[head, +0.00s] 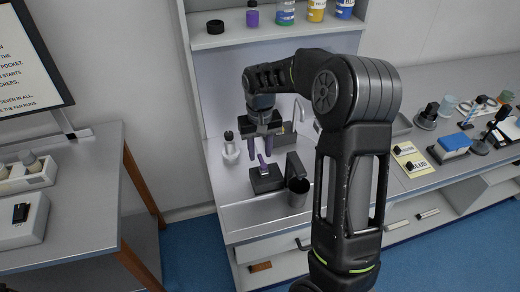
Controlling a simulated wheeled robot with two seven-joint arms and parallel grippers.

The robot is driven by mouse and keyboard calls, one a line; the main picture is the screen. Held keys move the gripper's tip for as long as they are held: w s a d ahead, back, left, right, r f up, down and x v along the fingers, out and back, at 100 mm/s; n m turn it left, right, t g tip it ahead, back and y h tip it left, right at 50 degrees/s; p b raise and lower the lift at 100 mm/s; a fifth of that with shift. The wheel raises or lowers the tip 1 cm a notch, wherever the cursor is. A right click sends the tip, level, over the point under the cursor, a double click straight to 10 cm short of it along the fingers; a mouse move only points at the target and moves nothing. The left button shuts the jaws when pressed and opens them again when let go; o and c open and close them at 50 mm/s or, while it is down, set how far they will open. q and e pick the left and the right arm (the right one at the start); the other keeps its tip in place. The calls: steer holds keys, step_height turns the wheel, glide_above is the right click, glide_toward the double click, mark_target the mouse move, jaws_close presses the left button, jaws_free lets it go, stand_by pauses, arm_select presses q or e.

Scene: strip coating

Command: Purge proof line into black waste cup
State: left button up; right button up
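A dark waste cup (298,192) stands upright at the front of the bench bay, its open top facing up. Left of it is a black block-shaped unit (266,181) with a small purple lever-like part (263,162) on top. A taller black piece (293,167) stands between the unit and the cup. My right gripper (259,153) points down just above the purple part, its purple-tinted fingers apart with nothing seen between them. I cannot tell whether a finger touches the part. The proof line cannot be made out. My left gripper is out of view.
A white holder with a dark-capped bottle (230,146) stands left of the gripper. A shelf (270,35) with several bottles is above. My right forearm hides part of the bench at right. A side table (75,200) stands at left.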

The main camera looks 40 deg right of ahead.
steer(key=shift+f, duration=0.2)
steer(key=shift+c, duration=0.4)
jaws_close()
